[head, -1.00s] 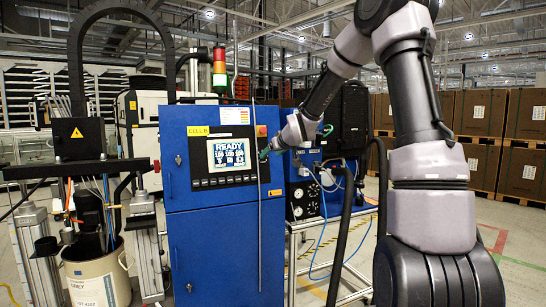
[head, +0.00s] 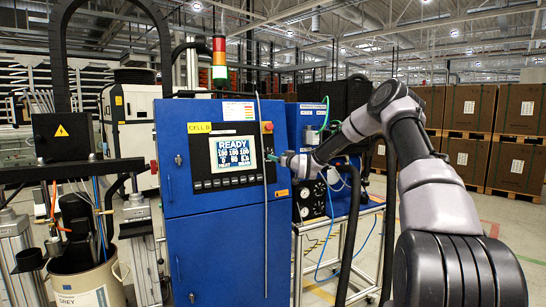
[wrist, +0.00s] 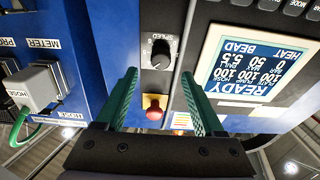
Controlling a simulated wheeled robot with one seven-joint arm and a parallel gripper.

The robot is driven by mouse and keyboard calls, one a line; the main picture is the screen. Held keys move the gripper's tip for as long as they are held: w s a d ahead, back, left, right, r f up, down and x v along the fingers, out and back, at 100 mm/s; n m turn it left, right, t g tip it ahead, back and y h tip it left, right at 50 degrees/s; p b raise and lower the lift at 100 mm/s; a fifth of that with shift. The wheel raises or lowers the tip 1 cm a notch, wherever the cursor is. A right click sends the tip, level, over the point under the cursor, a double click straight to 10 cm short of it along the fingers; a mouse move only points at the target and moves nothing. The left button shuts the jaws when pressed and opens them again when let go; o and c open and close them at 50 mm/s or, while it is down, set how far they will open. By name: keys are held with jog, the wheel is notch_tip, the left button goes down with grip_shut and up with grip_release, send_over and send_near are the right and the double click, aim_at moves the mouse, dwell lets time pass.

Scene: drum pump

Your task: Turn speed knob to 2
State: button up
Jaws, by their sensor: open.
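The speed knob (wrist: 160,52) is a black round dial labelled SPEED, on a grey panel strip in the wrist view, which looks upside down. Its pointer setting is too small to read. My gripper (wrist: 160,76) has two green fingers, open and empty. The fingertips lie on either side of the knob's line, a little short of it in the picture, and I see no contact. In the head view my gripper (head: 273,157) is at the right edge of the blue cabinet's control panel, and the knob cannot be made out there.
A red button on a yellow base (wrist: 154,108) shows between my fingers. The lit READY screen (wrist: 258,70) is beside the knob. A grey hose connector (wrist: 36,88) on a blue unit stands on the other side. The blue cabinet (head: 215,235) and a wheeled cart stand ahead.

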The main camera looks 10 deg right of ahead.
jog(key=x, duration=0.5)
jog(key=shift+w+a, duration=0.1)
grip_shut()
